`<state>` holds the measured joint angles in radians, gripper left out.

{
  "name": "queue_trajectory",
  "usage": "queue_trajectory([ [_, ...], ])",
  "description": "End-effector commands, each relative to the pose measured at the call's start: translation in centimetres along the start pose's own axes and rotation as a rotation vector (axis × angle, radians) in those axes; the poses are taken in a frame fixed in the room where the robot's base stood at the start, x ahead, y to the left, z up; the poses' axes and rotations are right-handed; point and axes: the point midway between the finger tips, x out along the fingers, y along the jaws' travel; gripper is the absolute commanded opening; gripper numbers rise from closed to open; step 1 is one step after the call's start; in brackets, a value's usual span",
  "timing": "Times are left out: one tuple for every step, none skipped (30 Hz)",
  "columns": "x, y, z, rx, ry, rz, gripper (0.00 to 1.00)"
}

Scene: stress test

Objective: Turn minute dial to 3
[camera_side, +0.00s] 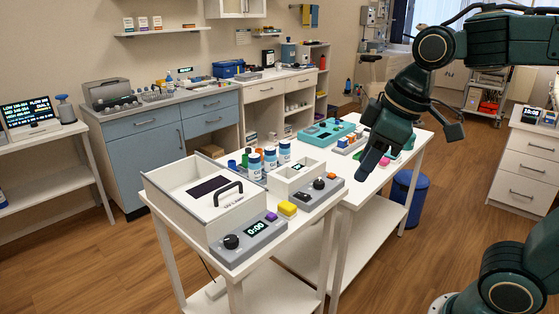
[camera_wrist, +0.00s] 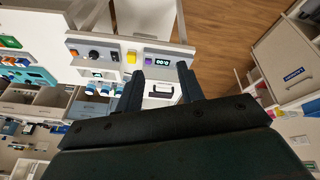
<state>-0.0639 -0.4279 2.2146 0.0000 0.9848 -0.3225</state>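A grey control panel on the front of the white UV lamp box (camera_side: 165,205) carries a black dial (camera_side: 231,241), a display reading 0:00 (camera_side: 256,228) and a purple button (camera_side: 272,216). Which dial sets minutes is not readable. In the wrist view the display (camera_wrist: 162,62) and purple button (camera_wrist: 148,60) show; that panel's dial is hidden or unclear near a finger. A second panel has a black dial (camera_side: 319,184), also in the wrist view (camera_wrist: 93,54). My gripper (camera_side: 368,168) is in the air right of both panels. In the wrist view its fingers (camera_wrist: 162,83) are apart with nothing held.
A yellow block (camera_side: 287,209) sits between the panels. Several blue-labelled bottles (camera_side: 270,160) stand behind the second panel. A black handle (camera_side: 228,193) rises from the lamp box. A teal device (camera_side: 327,131) lies on the far table. A blue bin (camera_side: 408,196) stands on the floor.

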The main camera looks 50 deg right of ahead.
Motion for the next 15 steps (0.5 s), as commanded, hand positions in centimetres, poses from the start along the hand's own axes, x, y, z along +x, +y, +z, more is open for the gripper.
queue_trajectory([
  [0.3, 0.1, -1.2, -0.043, -0.015, -0.009, 0.38],
  [0.4, 0.2, -1.8, -0.071, -0.022, -0.013, 0.38],
  [0.6, 0.3, -2.7, -0.107, -0.032, -0.02, 0.38],
  [0.8, 0.3, -3.3, -0.135, -0.04, -0.025, 0.38],
  [1.0, 0.4, -3.9, -0.161, -0.047, -0.03, 0.38],
  [1.2, 0.5, -4.8, -0.198, -0.056, -0.036, 0.38],
  [1.5, 0.5, -5.4, -0.225, -0.063, -0.042, 0.38],
  [1.7, 0.5, -6.0, -0.252, -0.069, -0.047, 0.38],
  [2.1, 0.5, -6.8, -0.289, -0.078, -0.055, 0.38],
  [2.4, 0.6, -7.4, -0.316, -0.086, -0.061, 0.38],
  [2.7, 0.6, -8.0, -0.342, -0.092, -0.067, 0.38],
  [3.1, 0.6, -8.8, -0.378, -0.1, -0.075, 0.38],
  [3.4, 0.5, -9.4, -0.406, -0.106, -0.081, 0.38],
  [3.8, 0.5, -10.0, -0.434, -0.113, -0.088, 0.38],
  [4.3, 0.5, -10.8, -0.47, -0.121, -0.096, 0.38],
])
